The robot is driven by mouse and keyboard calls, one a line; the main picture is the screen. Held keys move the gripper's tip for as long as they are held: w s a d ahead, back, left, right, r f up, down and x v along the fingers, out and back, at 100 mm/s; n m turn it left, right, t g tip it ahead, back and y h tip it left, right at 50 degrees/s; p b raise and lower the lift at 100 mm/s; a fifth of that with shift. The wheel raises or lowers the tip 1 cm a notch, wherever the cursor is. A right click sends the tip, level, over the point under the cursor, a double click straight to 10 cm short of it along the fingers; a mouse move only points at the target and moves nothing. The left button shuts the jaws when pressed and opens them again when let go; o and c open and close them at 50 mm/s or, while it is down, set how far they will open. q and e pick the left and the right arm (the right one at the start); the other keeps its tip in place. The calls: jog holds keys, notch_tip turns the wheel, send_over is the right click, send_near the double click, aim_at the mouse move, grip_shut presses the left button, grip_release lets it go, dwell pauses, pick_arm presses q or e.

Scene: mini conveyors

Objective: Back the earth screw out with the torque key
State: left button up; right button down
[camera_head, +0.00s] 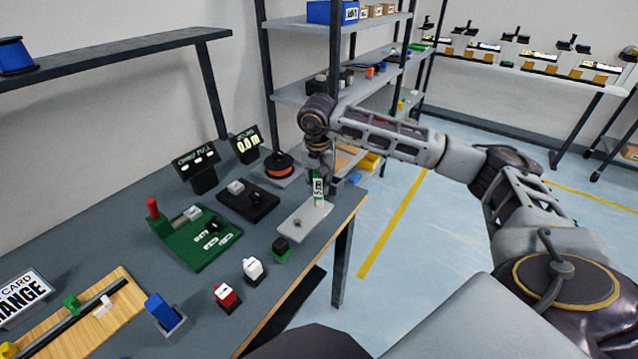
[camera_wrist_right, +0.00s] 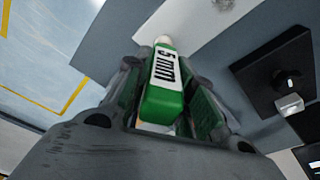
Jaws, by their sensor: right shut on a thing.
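My right gripper (camera_head: 321,172) is shut on a green key with a white label (camera_head: 319,190), which I take to be the torque key. In the right wrist view the key (camera_wrist_right: 164,85) reads "5mm" and sits between the fingers of my right gripper (camera_wrist_right: 168,95). The key is about upright over a light grey plate (camera_head: 290,230) at the table's right edge. The plate also shows in the right wrist view (camera_wrist_right: 205,25). I cannot tell whether the key's tip touches anything. A small dark spot shows on the plate; I cannot make out the earth screw for certain. My left gripper is not in view.
A black base with a small grey block (camera_head: 262,207) and a green board with a red post (camera_head: 205,250) stand left of the plate. Small green, white and red blocks (camera_head: 252,270) stand in front. An orange spool (camera_head: 279,168) is behind. A shelf rack (camera_head: 300,92) rises at the back.

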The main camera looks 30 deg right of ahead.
jog(key=shift+a+n+y+b, duration=0.1)
jog(key=shift+n+y+b, duration=0.45)
jog(key=shift+n, duration=2.45)
jog(key=shift+w+a+n+y+b, duration=0.1)
jog(key=shift+n+y+b, duration=0.1)
jog(key=shift+n, duration=1.2)
jog(key=shift+w+n+y+b, duration=0.1)
jog(key=shift+n+y+b, duration=0.05)
jog(key=shift+n, duration=1.25)
jog(key=shift+r, duration=0.25)
jog(key=shift+r+p, duration=0.4)
jog(key=shift+s+m, duration=0.1)
jog(key=shift+m, duration=0.3)
